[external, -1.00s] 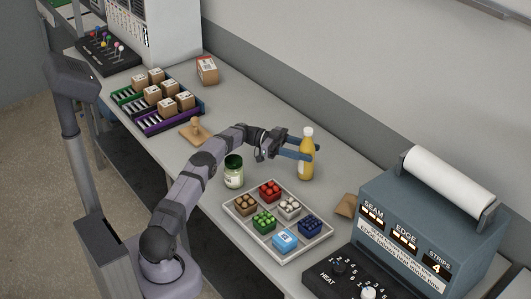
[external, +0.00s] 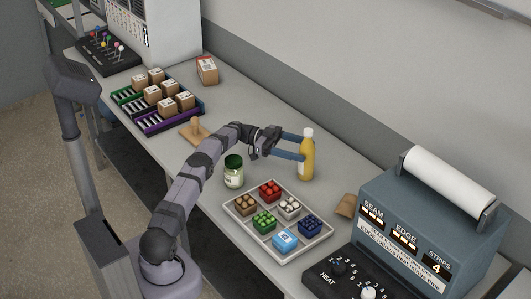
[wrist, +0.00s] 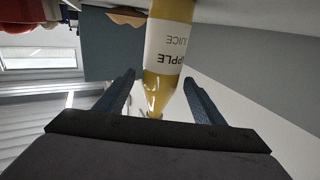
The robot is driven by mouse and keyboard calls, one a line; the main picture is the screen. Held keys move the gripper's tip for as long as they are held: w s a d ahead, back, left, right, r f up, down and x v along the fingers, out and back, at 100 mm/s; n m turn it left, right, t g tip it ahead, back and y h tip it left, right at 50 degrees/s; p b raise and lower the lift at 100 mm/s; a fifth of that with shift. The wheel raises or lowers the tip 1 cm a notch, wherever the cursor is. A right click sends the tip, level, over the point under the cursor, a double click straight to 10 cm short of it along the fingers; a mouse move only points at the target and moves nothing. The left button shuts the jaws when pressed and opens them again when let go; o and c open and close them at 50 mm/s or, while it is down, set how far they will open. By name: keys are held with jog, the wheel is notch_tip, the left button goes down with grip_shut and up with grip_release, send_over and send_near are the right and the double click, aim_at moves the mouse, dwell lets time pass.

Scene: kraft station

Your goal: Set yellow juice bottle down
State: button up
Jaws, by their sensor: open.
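The yellow juice bottle (external: 306,160) has a white cap and stands upright on the grey table near the back wall. In the wrist view the bottle (wrist: 165,70) appears upside down, with a white label reading apple juice. My gripper (external: 303,145) is open, with its two blue fingers at the bottle's left side in the external view. In the wrist view the fingers of my gripper (wrist: 160,88) are spread on either side of the bottle with gaps showing. The bottle's base is outside the wrist view.
A green-lidded jar (external: 233,172) stands below my forearm. A white tray (external: 239,227) of small coloured goods lies in front of the bottle. A brown packet (external: 346,205) and a blue-grey sealing machine (external: 425,215) are to the right. The table behind my wrist is clear.

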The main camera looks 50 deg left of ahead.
jog(key=b+v, duration=0.1)
jog(key=v, duration=0.4)
jog(key=shift+a, duration=0.1)
